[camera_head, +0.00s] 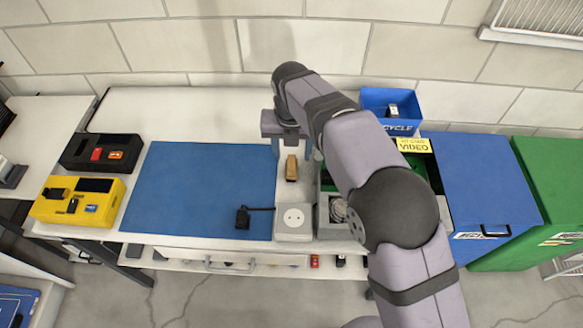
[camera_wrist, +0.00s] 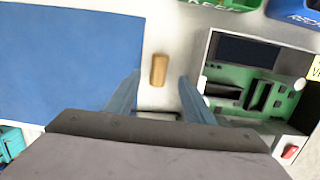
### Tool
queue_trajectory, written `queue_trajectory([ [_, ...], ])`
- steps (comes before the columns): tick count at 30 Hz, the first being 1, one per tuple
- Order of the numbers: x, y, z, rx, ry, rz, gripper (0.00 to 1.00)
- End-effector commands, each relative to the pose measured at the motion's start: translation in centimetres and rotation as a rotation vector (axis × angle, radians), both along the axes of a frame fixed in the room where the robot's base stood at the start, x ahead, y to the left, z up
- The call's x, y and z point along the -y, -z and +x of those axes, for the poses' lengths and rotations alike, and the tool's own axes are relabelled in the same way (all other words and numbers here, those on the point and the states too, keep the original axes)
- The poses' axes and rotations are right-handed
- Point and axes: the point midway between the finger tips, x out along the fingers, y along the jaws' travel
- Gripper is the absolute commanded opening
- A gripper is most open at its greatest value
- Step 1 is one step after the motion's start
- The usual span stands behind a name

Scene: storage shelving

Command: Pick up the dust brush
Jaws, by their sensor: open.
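A small tan, wooden-looking piece, which looks like the dust brush (camera_head: 292,168), lies on the white bench just right of the blue mat. It also shows in the wrist view as a short upright tan block (camera_wrist: 159,70); no bristles can be made out. My gripper (camera_head: 291,148) is above the bench around this spot. In the wrist view my gripper (camera_wrist: 159,88) is open, with one blue-grey finger to the left and one to the right of the brush in the picture. Nothing is between the fingers that I can see as gripped.
The blue mat (camera_head: 200,190) lies left. A grey box with a green board (camera_wrist: 250,90) stands close on the right. A blue recycle bin (camera_head: 392,108) stands behind right. Yellow (camera_head: 78,200) and black cases are far left.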

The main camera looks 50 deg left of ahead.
Motion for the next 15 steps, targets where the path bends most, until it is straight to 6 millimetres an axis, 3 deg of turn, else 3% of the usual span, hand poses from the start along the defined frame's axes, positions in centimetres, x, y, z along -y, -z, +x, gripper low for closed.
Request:
queue_trajectory([
  [10,-0.1,1.5,0.1,0.0,0.002,-0.001,0.48],
  [15,-0.3,3.4,0.1,-0.002,0.001,-0.003,0.48],
])
